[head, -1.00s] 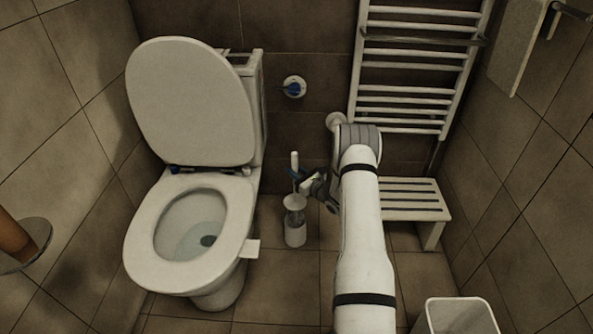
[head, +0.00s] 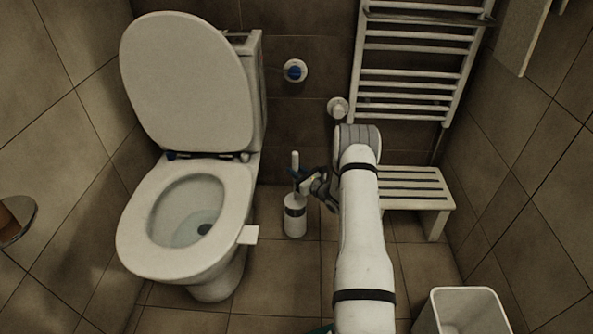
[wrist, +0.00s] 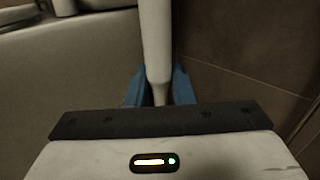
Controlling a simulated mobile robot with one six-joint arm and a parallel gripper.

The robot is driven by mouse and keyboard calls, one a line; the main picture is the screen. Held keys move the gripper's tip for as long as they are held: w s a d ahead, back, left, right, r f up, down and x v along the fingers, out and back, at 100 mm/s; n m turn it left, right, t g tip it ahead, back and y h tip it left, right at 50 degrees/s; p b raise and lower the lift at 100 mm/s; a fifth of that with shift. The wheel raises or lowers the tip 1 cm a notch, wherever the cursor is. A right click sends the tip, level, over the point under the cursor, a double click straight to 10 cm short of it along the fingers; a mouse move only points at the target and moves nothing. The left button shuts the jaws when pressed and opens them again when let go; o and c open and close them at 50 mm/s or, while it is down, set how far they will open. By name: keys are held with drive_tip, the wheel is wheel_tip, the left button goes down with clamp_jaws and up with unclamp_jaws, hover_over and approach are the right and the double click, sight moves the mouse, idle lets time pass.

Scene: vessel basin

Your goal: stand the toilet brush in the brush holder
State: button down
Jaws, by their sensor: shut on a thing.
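The toilet brush (head: 295,160) is upright, its white handle rising above my gripper (head: 298,178). In the wrist view the blue fingertips (wrist: 159,88) are shut on the pale handle (wrist: 155,40). The white brush holder (head: 295,226) stands on the floor to the right of the toilet, directly below the gripper. The lower part of the brush is in line with the holder and appears to be at least partly inside it. A dark band shows near the holder's top; I cannot tell whether the brush rests on the bottom.
The toilet (head: 187,215) with its lid up stands close on the left. A white slatted stool (head: 418,188) is to the right, under a towel radiator (head: 408,75). A white bin (head: 462,312) stands at the front right. Floor in front of the holder is clear.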

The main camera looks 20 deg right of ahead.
drive_tip(key=c, duration=1.2)
unclamp_jaws()
drive_tip(key=p+v, duration=0.3)
drive_tip(key=v, duration=0.4)
drive_tip(key=shift+s+d, duration=0.1)
drive_tip(key=shift+s, duration=0.3)
